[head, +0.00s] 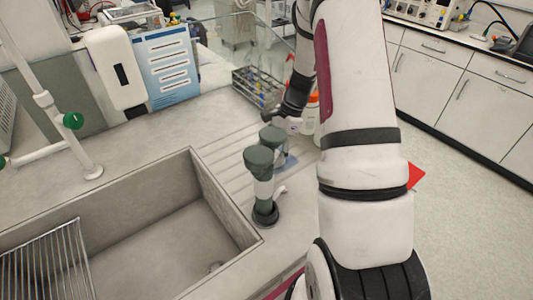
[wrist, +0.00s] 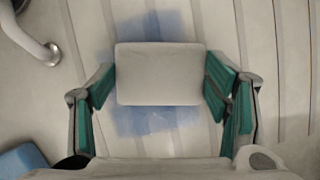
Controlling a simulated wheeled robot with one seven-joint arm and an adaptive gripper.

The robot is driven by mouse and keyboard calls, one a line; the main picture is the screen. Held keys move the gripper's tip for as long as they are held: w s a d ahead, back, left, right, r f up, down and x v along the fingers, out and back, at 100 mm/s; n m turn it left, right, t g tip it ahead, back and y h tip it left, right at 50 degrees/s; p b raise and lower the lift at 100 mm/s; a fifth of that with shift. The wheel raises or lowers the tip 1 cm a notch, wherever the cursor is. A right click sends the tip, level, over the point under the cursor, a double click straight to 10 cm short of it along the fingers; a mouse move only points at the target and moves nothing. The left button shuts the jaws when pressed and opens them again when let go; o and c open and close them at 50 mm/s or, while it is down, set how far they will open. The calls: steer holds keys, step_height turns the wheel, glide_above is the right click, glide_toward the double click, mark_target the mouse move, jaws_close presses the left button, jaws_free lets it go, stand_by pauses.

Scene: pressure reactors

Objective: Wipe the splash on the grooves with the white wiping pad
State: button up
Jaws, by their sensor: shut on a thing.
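The white wiping pad (wrist: 158,74) is a flat, pale rectangle. My gripper (wrist: 159,82) is shut on it, with a green-lined finger against each short side. The blue splash (wrist: 135,121) lies on the pale grooves (wrist: 215,20) and shows above, below and to the left of the pad. The pad hides the middle of the splash. I cannot tell whether the pad touches the surface. In the head view, a bit of the splash (head: 289,161) shows beside my arm on the grooves (head: 217,150). The pad cannot be made out there.
A green-topped fixture (head: 259,160) stands between the sink (head: 230,205) and the splash. A white curved fitting (wrist: 30,35) is at the wrist view's upper left, and a blue object (wrist: 22,163) at its lower left. A rack (head: 258,92) stands behind the grooves.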

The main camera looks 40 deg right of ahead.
mark_target(290, 150)
steer(key=shift+d+b, duration=0.4)
steer(key=shift+d, duration=1.55)
steer(key=shift+d+f+b, duration=0.1)
steer(key=shift+d+b, duration=0.45)
steer(key=shift+d, duration=1.1)
steer(key=shift+s, duration=0.1)
steer(key=shift+r+p, duration=1.35)
steer(key=shift+r, duration=1.7)
step_height(290, 150, up, 3)
steer(key=shift+p, duration=0.55)
